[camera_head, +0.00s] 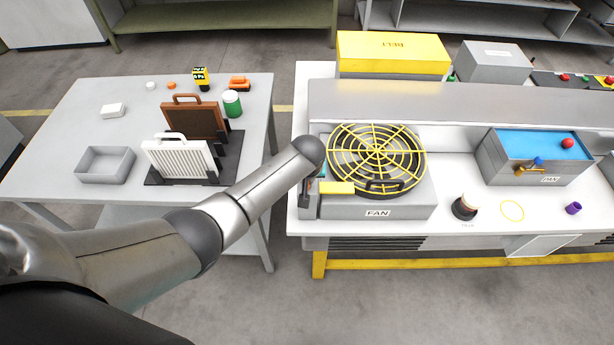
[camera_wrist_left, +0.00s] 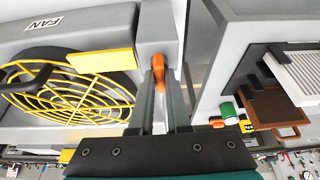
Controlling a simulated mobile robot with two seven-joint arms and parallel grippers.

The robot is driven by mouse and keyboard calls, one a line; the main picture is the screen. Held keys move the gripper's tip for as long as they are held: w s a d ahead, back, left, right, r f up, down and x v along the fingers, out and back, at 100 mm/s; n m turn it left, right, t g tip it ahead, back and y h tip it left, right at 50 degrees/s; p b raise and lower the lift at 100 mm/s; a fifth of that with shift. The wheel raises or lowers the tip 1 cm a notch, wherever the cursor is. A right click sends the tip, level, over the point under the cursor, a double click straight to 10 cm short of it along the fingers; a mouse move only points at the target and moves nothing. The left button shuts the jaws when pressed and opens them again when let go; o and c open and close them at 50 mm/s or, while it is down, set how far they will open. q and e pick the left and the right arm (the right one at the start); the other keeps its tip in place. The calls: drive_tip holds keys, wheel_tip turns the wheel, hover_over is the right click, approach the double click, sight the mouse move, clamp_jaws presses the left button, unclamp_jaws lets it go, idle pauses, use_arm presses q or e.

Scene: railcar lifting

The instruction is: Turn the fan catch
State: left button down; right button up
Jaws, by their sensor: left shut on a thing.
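The fan unit (camera_head: 376,213) is a grey box marked FAN with a round yellow guard (camera_head: 376,152) on top. A yellow block (camera_head: 337,188) sits at its front left; it also shows in the left wrist view (camera_wrist_left: 100,60). The fan catch (camera_wrist_left: 158,72) is a small orange lever at the unit's side. My left gripper (camera_wrist_left: 160,98) is shut on the catch, with one finger on each side of it. In the head view my left arm hides most of the gripper and the catch. My right gripper is in neither view.
Left of the fan, a table (camera_head: 60,150) holds a white filter panel (camera_head: 180,158), a brown one (camera_head: 193,122) and an empty grey tray (camera_head: 105,164). A PAN box (camera_head: 540,172), a dark round cup (camera_head: 465,208) and a purple piece (camera_head: 573,208) stand to the right.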

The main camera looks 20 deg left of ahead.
use_arm(q)
drive_tip(key=c, duration=0.9)
unclamp_jaws()
drive_tip(key=shift+v, duration=0.85)
drive_tip(key=v, duration=1.3)
drive_tip(key=shift+s+d+r+p, duration=0.1)
drive_tip(key=shift+s+r+p, duration=0.05)
drive_tip(key=shift+r+p, duration=0.15)
